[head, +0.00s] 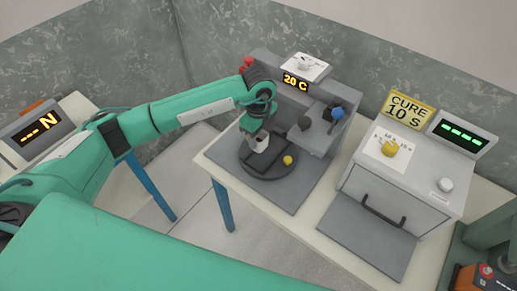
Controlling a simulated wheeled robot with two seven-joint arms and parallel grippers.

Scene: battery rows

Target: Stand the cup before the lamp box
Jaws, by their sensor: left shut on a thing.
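A small pale cup (261,143) is at the dark round plate of the grey machine, in the middle of the head view. My left gripper (258,126) reaches in from the left and points down, shut on the cup. The fingers are small and partly hidden by the wrist. I cannot tell whether the cup touches the plate. The lamp box (399,190) is the pale box with a "CURE 10 s" sign, a yellow dial and a front handle, right of the grey machine. My right gripper is not in view.
The grey machine (335,70) shows "20 C" and has a blue knob. A yellow ball-like part (288,160) sits on its round plate (268,170). A bare grey mat (365,235) lies before the lamp box. A display box (38,128) stands at far left.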

